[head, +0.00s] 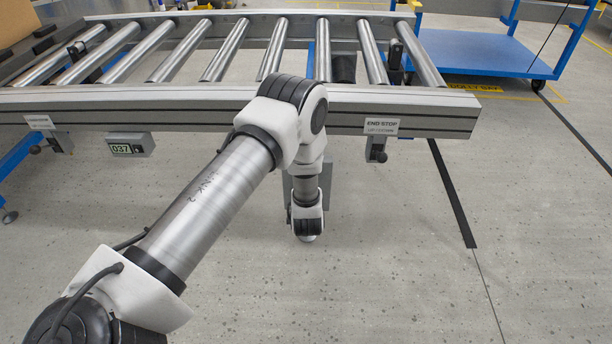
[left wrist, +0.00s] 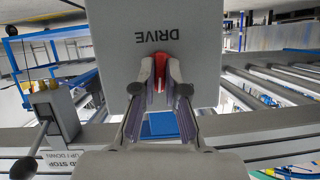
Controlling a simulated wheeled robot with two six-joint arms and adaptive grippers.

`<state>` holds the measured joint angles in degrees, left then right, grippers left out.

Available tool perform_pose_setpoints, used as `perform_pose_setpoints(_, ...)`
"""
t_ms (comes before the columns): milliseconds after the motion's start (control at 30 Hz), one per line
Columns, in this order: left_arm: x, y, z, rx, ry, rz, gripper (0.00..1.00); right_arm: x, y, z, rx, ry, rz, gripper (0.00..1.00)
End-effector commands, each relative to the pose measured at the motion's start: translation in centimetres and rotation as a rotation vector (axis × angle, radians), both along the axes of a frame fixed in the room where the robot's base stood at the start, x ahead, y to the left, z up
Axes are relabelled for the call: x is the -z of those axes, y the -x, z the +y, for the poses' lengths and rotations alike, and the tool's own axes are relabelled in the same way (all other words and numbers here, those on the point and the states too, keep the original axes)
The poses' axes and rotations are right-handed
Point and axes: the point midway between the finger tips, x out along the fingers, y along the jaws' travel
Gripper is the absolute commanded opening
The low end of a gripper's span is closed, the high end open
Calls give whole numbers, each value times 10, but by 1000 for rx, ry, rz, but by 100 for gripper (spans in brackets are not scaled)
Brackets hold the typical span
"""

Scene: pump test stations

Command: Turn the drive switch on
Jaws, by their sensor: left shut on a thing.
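The drive switch is a red knob (left wrist: 160,64) on a grey box (left wrist: 200,25) lettered DRIVE, which shows upside down in the left wrist view. My left gripper (left wrist: 161,75) has its two fingers on either side of the red knob and is shut on it. The fingers cover part of the knob, so its exact angle is hard to tell. In the head view my left arm hides the knob and fingertips; only an edge of the grey box (head: 326,180) shows behind my wrist, below the conveyor rail. My right gripper is in neither view.
A roller conveyor (head: 230,100) crosses the head view. An END STOP plate (head: 381,126) with a black-knobbed lever (head: 377,152) is right of my wrist. A counter reading 037 (head: 128,148) hangs at left. A blue dolly (head: 480,52) stands back right. The floor in front is clear.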

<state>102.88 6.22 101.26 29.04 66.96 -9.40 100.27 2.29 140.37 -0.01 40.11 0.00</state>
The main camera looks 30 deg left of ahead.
Motion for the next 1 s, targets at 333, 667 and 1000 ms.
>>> perform_pose_setpoints(333, 0, -1, -3, 2, -276, 171, 0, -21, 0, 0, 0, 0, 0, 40)
perform_pose_setpoints(667, 2, -2, -3, 2, -484, 297, 0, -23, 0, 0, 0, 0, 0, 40)
perform_pose_setpoints(1000, 3, -2, -4, 1, -575, 354, 0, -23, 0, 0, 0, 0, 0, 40)
